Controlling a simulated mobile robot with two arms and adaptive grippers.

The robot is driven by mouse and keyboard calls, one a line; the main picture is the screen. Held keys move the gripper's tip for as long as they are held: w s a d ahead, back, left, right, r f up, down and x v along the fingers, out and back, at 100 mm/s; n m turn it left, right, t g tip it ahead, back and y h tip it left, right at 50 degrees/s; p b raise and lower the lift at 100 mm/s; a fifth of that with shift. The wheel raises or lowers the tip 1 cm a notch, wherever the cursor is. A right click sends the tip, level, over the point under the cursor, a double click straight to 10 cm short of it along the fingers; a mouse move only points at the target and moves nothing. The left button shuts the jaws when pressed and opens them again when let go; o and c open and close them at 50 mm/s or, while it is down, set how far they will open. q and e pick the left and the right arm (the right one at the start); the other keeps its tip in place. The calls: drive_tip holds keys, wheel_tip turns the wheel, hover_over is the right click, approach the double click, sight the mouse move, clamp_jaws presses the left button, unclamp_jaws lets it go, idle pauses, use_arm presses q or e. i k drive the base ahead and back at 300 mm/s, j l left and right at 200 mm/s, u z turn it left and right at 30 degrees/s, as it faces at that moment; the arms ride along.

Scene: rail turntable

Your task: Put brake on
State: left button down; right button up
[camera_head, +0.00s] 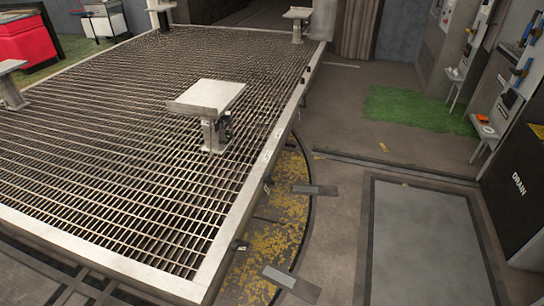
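The turntable (262,158) is a large grated platform with a pale metal rim, filling the left and middle of the head view. A small dark fitting (239,245) sits on the outer side of its right rim near the front. Another small dark fitting (268,184) is farther back along the same rim. I cannot tell which part is the brake or how it is set. Neither gripper shows in this view.
Two grey plates (312,190) (280,277) lie across the yellow-worn curved floor track (285,215). A flat-topped pedestal (208,97) stands on the grating. A large grey floor panel (425,245), a green mat (415,110) and a dark drain box (520,190) are at right.

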sight(266, 176)
drive_tip(key=i+l, duration=0.25)
drive_tip(key=i, duration=0.2)
drive_tip(key=i+l, duration=0.2)
drive_tip(key=i, duration=0.3)
drive_tip(key=i+l+u, duration=0.1)
drive_tip(key=i+l, duration=0.15)
drive_tip(key=i, duration=0.2)
drive_tip(key=i+l, duration=0.25)
drive_tip(key=i, duration=0.2)
